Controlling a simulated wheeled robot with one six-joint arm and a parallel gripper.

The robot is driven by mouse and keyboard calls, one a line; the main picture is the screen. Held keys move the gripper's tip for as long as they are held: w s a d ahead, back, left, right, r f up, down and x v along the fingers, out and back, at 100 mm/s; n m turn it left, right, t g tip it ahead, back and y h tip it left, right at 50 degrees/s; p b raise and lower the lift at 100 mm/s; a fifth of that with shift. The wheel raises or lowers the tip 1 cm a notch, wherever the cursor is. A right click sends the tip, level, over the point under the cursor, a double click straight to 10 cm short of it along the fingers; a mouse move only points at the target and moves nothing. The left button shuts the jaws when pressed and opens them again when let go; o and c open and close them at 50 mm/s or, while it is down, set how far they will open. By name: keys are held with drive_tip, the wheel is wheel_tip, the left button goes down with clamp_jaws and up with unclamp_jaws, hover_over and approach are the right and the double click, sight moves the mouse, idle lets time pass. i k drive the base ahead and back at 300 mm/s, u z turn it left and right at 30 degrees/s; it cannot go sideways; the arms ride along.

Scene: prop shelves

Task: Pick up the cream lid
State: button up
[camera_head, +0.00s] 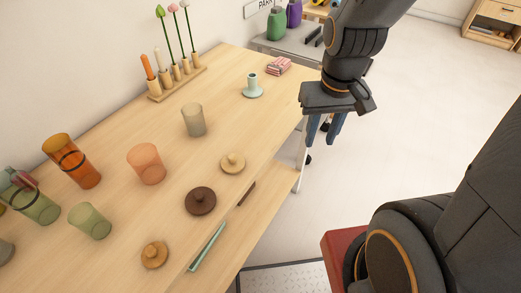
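A round cream lid (233,163) with a small knob lies flat on the wooden table, near its front edge. A dark brown lid (200,201) and a tan lid (154,255) of the same shape lie in a row to its lower left. My gripper (325,130) hangs with its fingers pointing down, past the table's front edge, up and to the right of the cream lid and well apart from it. Its fingers look apart, with nothing visible between them.
Tumblers stand behind the lids: grey-beige (193,120), peach (147,164), orange (72,161) and green (90,222). A green stick (207,247) and a dark stick (246,194) lie near the front edge. A mint candle holder (252,87) stands toward the right end.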

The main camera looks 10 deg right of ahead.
sight(232, 164)
drive_tip(key=z, duration=0.1)
drive_tip(key=k, duration=0.6)
drive_tip(key=u, duration=1.2)
drive_tip(key=i, duration=0.5)
drive_tip(key=z, duration=0.05)
